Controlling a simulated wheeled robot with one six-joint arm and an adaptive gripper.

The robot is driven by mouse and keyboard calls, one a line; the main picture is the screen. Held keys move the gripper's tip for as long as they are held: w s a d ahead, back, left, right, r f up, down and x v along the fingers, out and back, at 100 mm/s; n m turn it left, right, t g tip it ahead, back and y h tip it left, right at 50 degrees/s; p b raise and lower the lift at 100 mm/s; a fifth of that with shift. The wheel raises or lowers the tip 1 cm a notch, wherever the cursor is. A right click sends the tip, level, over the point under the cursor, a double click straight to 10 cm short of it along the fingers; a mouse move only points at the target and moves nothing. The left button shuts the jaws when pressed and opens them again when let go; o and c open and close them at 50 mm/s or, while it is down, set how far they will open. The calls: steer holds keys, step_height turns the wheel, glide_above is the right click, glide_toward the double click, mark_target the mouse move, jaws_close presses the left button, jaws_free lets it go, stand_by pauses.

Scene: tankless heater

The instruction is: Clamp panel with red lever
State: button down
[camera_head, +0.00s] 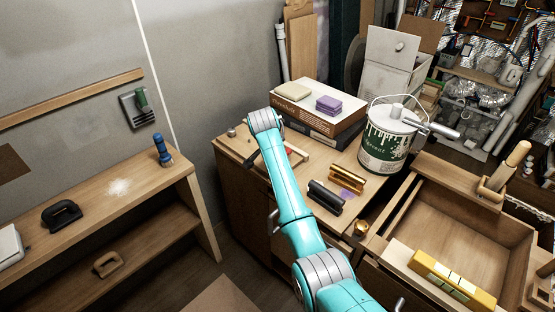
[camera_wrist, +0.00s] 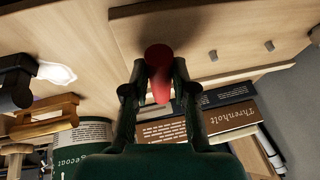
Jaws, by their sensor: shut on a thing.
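A red lever (camera_wrist: 158,58) with a rounded end shows in the middle of the wrist view. My gripper (camera_wrist: 159,72) is shut on it, one dark finger at each side. A flat wooden panel (camera_wrist: 215,28) lies behind the lever in this view, with two small grey pegs on its face. The clamp's body is hidden behind the lever and fingers. In the head view my arm covers most of this spot, and only a small red bit (camera_head: 288,150) shows beside it on the workbench (camera_head: 235,150).
Stacked books (camera_head: 318,110) with a purple sponge stand behind the arm. A paint can (camera_head: 385,140), a black-handled tool (camera_head: 325,196) and a gold one (camera_head: 347,180) stand to the right. An open drawer (camera_head: 455,240) is at front right. A shelf (camera_head: 95,215) stands at left.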

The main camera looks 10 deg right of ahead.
steer(key=shift+w+a, duration=0.1)
stand_by(0.5)
steer(key=c, duration=0.9)
jaws_free()
steer(key=v, duration=1.2)
steer(key=shift+a, duration=0.1)
